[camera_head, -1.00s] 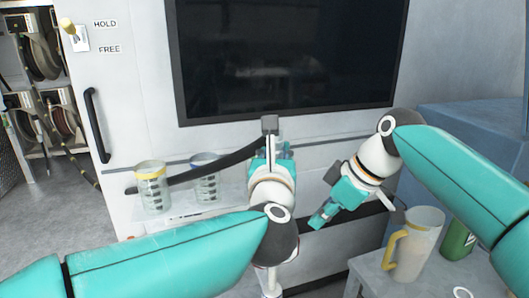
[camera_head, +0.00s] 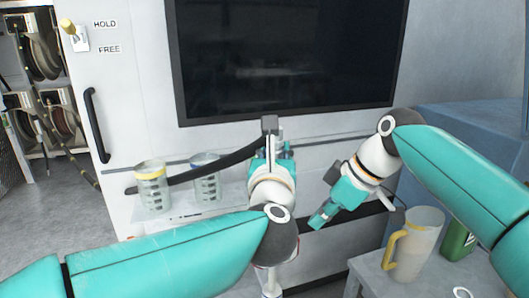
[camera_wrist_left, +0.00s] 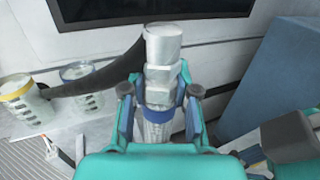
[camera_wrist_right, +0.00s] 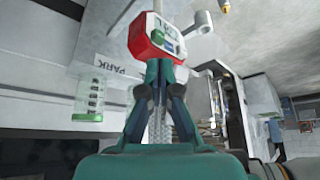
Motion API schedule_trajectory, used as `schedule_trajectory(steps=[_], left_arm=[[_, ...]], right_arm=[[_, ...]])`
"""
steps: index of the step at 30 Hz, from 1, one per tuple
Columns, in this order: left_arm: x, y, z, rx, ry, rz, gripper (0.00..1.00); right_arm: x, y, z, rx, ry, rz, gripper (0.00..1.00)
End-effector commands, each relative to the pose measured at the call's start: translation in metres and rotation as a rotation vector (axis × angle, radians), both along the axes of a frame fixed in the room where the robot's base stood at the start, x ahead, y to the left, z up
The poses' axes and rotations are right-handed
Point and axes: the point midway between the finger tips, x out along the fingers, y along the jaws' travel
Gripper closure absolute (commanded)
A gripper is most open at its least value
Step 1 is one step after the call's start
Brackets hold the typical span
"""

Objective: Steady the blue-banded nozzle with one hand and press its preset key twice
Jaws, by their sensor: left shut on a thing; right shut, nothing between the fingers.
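My left gripper (camera_wrist_left: 160,95) is shut on the blue-banded nozzle, whose silver-grey body (camera_wrist_left: 163,45) and blue band (camera_wrist_left: 158,97) show upright between the fingers in the left wrist view. In the head view the nozzle's grey top (camera_head: 270,124) shows above my left gripper (camera_head: 272,150); the rest is mostly hidden. My right gripper (camera_head: 318,222) is shut and empty, low and to the right of the left one. In the right wrist view its closed fingertips (camera_wrist_right: 160,68) are close to a red body with a display and coloured keys (camera_wrist_right: 152,38). I cannot tell whether they touch.
A yellow-banded jug (camera_head: 152,188) and a blue-banded jug (camera_head: 206,182) stand on a white shelf at left. A pitcher (camera_head: 414,248) and green container (camera_head: 457,242) stand at right. A green-banded jug (camera_wrist_right: 88,98) shows in the right wrist view.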

Motion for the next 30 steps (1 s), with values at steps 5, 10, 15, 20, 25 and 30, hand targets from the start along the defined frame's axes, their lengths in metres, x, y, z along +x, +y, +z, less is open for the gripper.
schedule_trajectory(steps=[5, 10, 15, 20, 25, 30], left_arm=[[0.000, -0.001, -0.002, 0.000, 0.004, -0.001, 1.00], [0.000, -0.001, -0.002, 0.000, 0.004, -0.001, 1.00], [0.000, 0.000, -0.002, 0.000, 0.003, -0.001, 1.00], [0.000, 0.000, -0.002, 0.000, 0.003, 0.000, 1.00], [0.000, 0.000, -0.002, 0.001, 0.002, 0.000, 1.00], [0.000, 0.000, -0.002, 0.001, 0.002, 0.000, 1.00]], right_arm=[[0.000, 0.000, 0.000, 0.000, 0.000, 0.000, 1.00], [0.000, 0.000, 0.000, 0.001, 0.002, -0.004, 1.00], [0.000, 0.000, 0.000, 0.015, 0.036, -0.073, 1.00], [-0.001, -0.028, -0.028, -0.106, 0.120, -0.264, 1.00], [-0.020, -0.077, -0.086, -0.399, 0.206, -0.458, 1.00], [-0.045, -0.112, -0.120, -0.740, 0.154, -0.548, 1.00]])
